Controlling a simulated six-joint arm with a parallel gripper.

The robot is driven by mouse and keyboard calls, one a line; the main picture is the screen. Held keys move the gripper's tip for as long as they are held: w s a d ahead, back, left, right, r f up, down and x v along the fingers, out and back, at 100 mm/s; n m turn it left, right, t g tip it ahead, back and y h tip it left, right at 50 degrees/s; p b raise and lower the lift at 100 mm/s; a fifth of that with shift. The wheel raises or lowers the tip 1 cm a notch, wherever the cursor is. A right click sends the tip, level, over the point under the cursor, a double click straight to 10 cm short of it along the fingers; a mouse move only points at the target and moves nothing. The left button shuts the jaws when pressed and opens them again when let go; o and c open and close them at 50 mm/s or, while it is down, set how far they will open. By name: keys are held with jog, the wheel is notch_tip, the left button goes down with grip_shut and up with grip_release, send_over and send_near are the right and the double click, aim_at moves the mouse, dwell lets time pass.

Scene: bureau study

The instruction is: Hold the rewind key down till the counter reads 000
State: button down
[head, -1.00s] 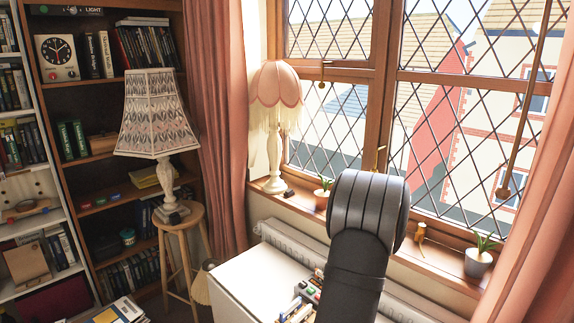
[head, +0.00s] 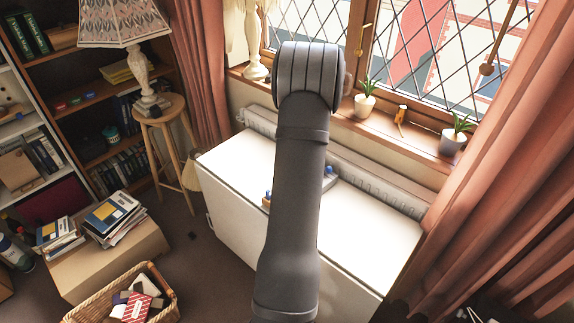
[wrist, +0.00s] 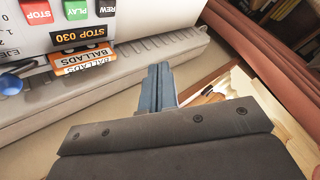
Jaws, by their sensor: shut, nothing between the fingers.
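In the wrist view a pale tape player (wrist: 110,60) fills the upper left. Below that is an orange cassette labelled BALLADS (wrist: 82,58). My gripper (wrist: 159,72) is shut and empty, its fingertips just below and right of the REW key in the picture, apparently clear of it. In the head view my arm hides the gripper and most of the player.
A white cabinet (head: 370,235) stands under the window, its top right side bare. Potted plants (head: 366,98) line the sill. A stool with a lamp (head: 158,107), a book-covered box (head: 120,260) and a wicker basket (head: 80,313) stand left. Wooden items lie beside my gripper in the wrist view.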

jog(key=shift+a+f+m, duration=0.2)
jog(key=shift+f+m, duration=0.25)
jog(key=shift+m, duration=0.15)
jog(key=shift+f, duration=4.4)
jog(key=shift+f, duration=0.1)
jog(key=shift+f, duration=0.3)
jog(key=shift+f, duration=0.55)
